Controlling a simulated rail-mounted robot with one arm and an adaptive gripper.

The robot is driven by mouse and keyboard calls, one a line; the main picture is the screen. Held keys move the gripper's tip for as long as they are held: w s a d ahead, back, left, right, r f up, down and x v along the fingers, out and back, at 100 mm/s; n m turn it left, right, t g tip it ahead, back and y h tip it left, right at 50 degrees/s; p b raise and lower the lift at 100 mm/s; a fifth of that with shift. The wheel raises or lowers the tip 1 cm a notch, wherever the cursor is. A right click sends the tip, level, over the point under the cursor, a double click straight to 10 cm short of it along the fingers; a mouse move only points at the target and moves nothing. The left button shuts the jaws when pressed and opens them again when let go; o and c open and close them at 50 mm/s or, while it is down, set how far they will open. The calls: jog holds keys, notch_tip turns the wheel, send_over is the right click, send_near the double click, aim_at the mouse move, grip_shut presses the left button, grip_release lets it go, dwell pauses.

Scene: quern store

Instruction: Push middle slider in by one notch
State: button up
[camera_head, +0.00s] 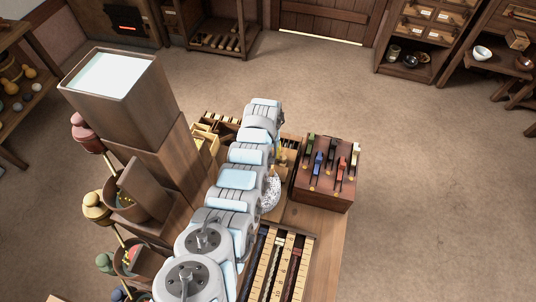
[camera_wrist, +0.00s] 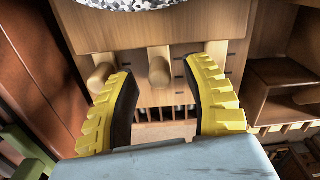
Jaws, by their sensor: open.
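In the wrist view, three rounded wooden pegs stick out of a pale wooden front, which I take for the sliders: a left one (camera_wrist: 101,78), a middle one (camera_wrist: 159,72) and a right one (camera_wrist: 216,50). My gripper (camera_wrist: 160,68) is open, its yellow toothed fingers with dark pads spread wide. The middle peg shows in the gap between the fingertips, and no contact is visible. The left peg lies beside the left fingertip, and the right peg lies beyond the right fingertip. In the head view, my arm hides most of this front.
A speckled round thing (camera_head: 270,192) stands close beside my arm; its edge tops the wrist view (camera_wrist: 130,3). A wooden box with coloured levers (camera_head: 325,173) stands right of the arm. A tall wooden hopper (camera_head: 118,100) and hanging pots are left. Open floor (camera_head: 430,190) lies right.

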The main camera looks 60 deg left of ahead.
notch_tip(320, 180, up, 11)
dwell(0.8)
jog(key=shift+f, duration=0.1)
dwell(0.4)
